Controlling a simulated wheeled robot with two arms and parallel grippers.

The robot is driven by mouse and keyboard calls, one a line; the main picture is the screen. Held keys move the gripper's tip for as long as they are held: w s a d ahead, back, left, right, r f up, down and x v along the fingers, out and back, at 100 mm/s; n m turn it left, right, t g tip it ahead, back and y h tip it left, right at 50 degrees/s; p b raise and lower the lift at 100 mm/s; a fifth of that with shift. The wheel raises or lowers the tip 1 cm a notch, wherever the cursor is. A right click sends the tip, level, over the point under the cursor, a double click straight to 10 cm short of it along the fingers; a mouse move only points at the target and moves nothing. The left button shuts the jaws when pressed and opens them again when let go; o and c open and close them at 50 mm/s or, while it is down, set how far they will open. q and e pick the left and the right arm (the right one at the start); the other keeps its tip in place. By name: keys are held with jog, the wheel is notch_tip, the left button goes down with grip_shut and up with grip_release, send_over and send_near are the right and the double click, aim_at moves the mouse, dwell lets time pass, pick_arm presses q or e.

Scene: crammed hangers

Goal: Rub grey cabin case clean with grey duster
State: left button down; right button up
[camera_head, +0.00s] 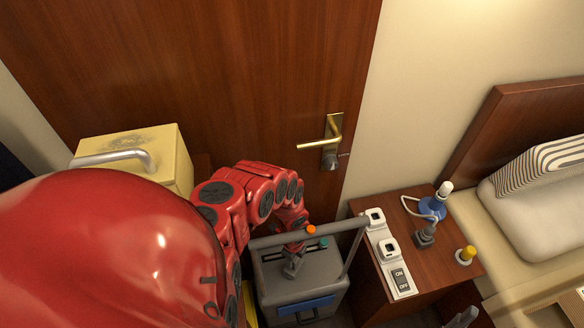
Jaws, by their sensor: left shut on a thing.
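The grey cabin case (328,292) stands below the door in the head view, with its grey pull handle (345,229) raised and a blue patch on its front. My left arm reaches in from the left, and my left gripper (294,253) is over the case top. It is shut on a small grey thing, likely the grey duster (291,269), which seems to meet the top. The arm and gripper hide part of the case. A dark grey part at the bottom edge, right of the case, may be my right gripper; its jaws are not clear.
A yellow case (183,160) with a silver handle and a dark smudge stands behind my arm. A wooden nightstand (420,263) right of the case holds a switch panel (400,279), a blue bottle (433,207) and a yellow-topped item (466,254). A bed is beyond.

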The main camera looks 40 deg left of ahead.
pick_arm(q)
jog(key=shift+w+d+f+b, duration=0.15)
jog(key=shift+w+d+b, duration=0.25)
jog(key=shift+w+b, duration=0.05)
jog(key=shift+s, duration=0.1)
jog(key=shift+s+p, duration=0.15)
jog(key=shift+p, duration=0.25)
jog(key=shift+s+a+p, duration=0.4)
jog(key=shift+s, duration=0.1)
jog(key=shift+a, duration=0.1)
jog(key=shift+w, duration=0.1)
